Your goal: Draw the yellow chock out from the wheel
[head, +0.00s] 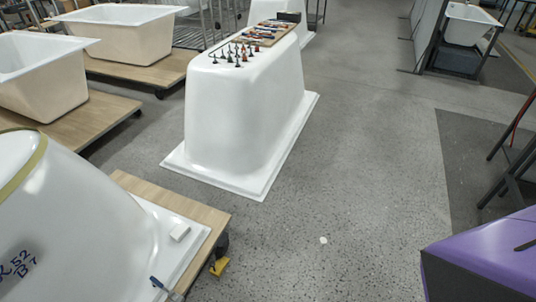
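The yellow chock (219,266) is on the grey floor at the lower left of the head view. It sits against or very close to the dark wheel (222,243) under the corner of the near wooden dolly (190,207). A dark mark shows on the chock's side. The wheel is partly hidden under the board, and I cannot tell whether the chock touches it. An upturned white tub shell (110,250) with handwritten marks rests on this dolly. Neither of my grippers is in view.
A white tub shell (235,125) stands upturned on the floor ahead, with tools on top. More tubs on dollies (50,130) fill the left. A purple box-like thing (490,255) is at the lower right. The floor between (340,200) is clear except for a small white spot.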

